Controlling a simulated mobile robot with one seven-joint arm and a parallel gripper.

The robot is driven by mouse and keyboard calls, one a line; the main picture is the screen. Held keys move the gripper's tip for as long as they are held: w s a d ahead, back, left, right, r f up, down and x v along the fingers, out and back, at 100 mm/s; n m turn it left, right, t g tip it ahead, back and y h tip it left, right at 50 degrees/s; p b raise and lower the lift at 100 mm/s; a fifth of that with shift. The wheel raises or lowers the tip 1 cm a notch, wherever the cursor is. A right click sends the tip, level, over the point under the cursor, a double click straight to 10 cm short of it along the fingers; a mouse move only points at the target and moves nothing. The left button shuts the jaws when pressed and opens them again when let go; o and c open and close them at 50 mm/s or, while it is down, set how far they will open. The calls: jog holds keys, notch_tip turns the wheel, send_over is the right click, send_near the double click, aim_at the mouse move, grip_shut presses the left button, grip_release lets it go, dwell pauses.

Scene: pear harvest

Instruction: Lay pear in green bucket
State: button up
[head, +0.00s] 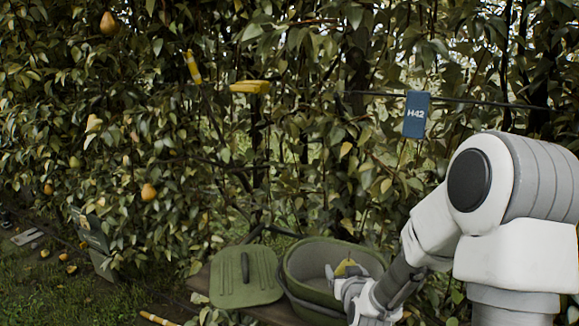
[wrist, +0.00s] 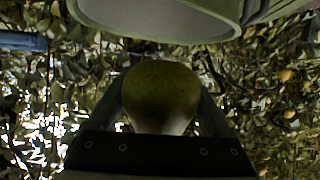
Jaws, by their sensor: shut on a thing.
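A yellow-green pear (wrist: 160,92) is held between the two fingers of my gripper (wrist: 160,100) in the wrist view. It shows small and yellow in the head view (head: 346,267), partly hidden by my gripper (head: 350,278). The green bucket (head: 297,290) is open and stands at lower centre. My gripper and the pear overlap the bucket's right side; their height above its rim is hard to tell. The bucket's pale rim (wrist: 160,33) crosses the top of the wrist view, apart from the pear. My arm hides the bucket's right end.
A green lid (head: 246,277) with a dark handle lies left of the bucket on a wooden surface. A blue H42 sign (head: 416,114) hangs above. Pears hang in the foliage, such as one at left (head: 148,192). A grey sign (head: 91,238) stands lower left.

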jog(key=s+f, duration=0.3)
jog(key=f, duration=0.2)
jog(key=shift+s+a+f, duration=0.15)
jog(key=shift+s, duration=0.2)
